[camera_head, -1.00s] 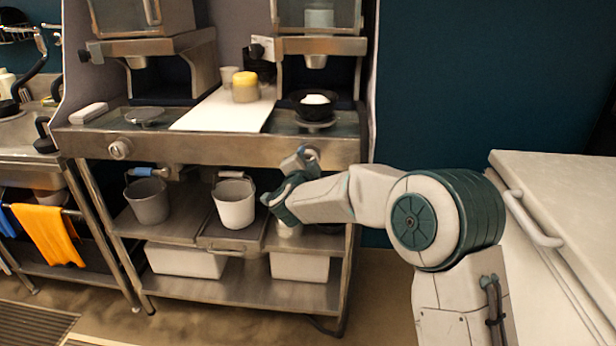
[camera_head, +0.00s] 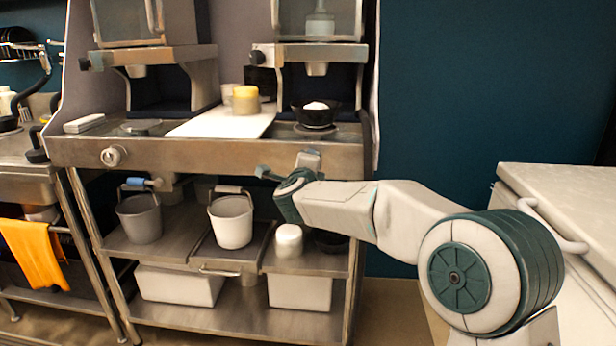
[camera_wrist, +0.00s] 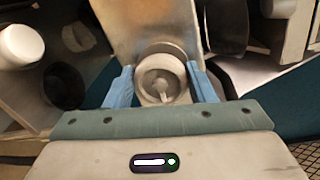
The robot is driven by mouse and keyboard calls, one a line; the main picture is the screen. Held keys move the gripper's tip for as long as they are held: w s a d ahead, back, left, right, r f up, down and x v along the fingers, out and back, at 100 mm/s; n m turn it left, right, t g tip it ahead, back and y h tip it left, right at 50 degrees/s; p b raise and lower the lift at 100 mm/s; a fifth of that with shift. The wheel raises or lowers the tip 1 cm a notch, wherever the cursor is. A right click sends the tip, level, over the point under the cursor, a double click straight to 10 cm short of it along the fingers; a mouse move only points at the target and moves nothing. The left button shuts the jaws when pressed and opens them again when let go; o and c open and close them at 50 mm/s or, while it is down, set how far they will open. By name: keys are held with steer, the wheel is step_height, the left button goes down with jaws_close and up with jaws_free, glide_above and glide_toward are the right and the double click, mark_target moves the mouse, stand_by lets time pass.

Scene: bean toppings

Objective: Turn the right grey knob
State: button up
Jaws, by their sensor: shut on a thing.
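The right grey knob (camera_wrist: 162,74) shows in the wrist view as a round pale knob with a small pointer, on the metal front panel. My gripper (camera_wrist: 160,86) has its two blue fingers on either side of the knob, shut on it. In the head view my gripper (camera_head: 303,170) is against the front panel (camera_head: 220,154) below the right machine. There the gripper hides the right knob. The left grey knob (camera_head: 113,156) is in plain view on the same panel.
A black bowl with white contents (camera_head: 316,114) stands above the panel, near a white board (camera_head: 205,126) and a yellow-topped container (camera_head: 246,100). A white counter (camera_head: 560,185) is at the right.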

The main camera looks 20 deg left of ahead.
steer(key=shift+r+m+b, duration=0.2)
steer(key=shift+m+b, duration=0.15)
steer(key=shift+m, duration=0.15)
steer(key=o, duration=0.9)
steer(key=shift+o, duration=0.2)
steer(key=shift+f, duration=0.1)
steer(key=v, duration=1.3)
steer(key=shift+s+p, duration=0.3)
steer(key=shift+s, duration=0.1)
steer(key=shift+d, duration=0.1)
